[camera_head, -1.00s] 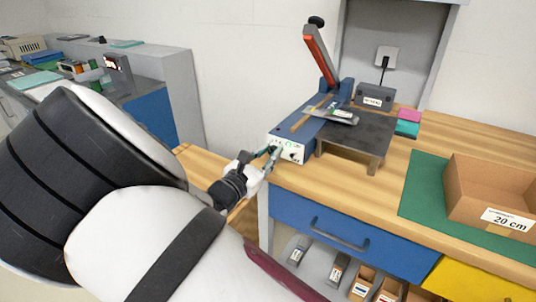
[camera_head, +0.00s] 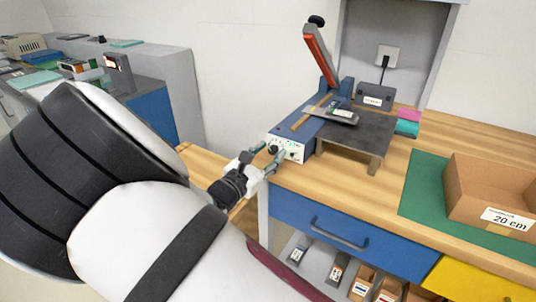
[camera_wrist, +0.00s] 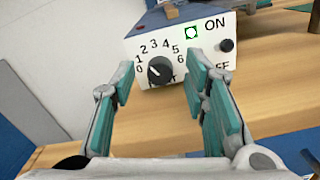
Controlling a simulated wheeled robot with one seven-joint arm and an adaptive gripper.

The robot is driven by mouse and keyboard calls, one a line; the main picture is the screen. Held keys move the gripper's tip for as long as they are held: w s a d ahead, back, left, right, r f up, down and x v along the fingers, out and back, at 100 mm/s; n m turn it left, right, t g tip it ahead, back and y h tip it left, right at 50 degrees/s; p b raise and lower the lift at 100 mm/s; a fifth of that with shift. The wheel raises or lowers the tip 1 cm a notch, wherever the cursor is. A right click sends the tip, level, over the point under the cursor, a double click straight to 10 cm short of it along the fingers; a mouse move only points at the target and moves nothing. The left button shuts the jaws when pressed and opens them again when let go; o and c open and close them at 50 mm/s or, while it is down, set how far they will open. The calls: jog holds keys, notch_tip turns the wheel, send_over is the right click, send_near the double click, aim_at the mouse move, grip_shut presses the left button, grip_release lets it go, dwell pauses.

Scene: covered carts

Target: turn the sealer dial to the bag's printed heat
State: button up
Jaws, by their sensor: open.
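The sealer (camera_head: 292,136) is a blue box with a white front panel and a raised red lever. Its black dial (camera_wrist: 160,70) has numbers 0 to 6 around it in the wrist view; I cannot clearly tell which number its mark meets. My gripper (camera_wrist: 158,84) is open, with its teal-padded fingers on the left and right of the dial and clear of it. In the head view my gripper (camera_head: 271,153) is at the panel and partly covers it. A grey bag (camera_head: 341,116) with a label lies across the sealer's top; its print is too small to read.
A black knob (camera_wrist: 227,45) sits between ON and OFF, right of the dial, near a green-framed mark (camera_wrist: 191,33). A dark stand (camera_head: 362,133) adjoins the sealer. A cardboard box (camera_head: 490,190) is on a green mat at right. The wooden bench front is clear.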

jog(key=v, duration=1.2)
jog(key=s+d+r+m+g+p, duration=0.25)
jog(key=d+m+g, duration=0.2)
jog(key=d, duration=0.35)
jog(key=s+d+r+m+g+p, duration=0.1)
jog(key=s+d+r+m+g, duration=0.35)
jog(key=d, duration=0.35)
jog(key=s+d+r+m+g+p, duration=0.1)
jog(key=s+d+r+m+g, duration=0.3)
jog(key=d, duration=0.4)
jog(key=s+d+r+m+y+p, duration=0.1)
jog(key=s+r+m+y+p, duration=0.2)
jog(key=s+r+m, duration=0.3)
jog(key=s+d+r+m+t+y+p, duration=0.1)
jog(key=s+r+m+y, duration=0.5)
jog(key=s, duration=0.7)
jog(key=shift+d+m+t+p, duration=0.3)
jog(key=shift+d+m+p, duration=0.5)
jog(key=shift+m+p, duration=0.3)
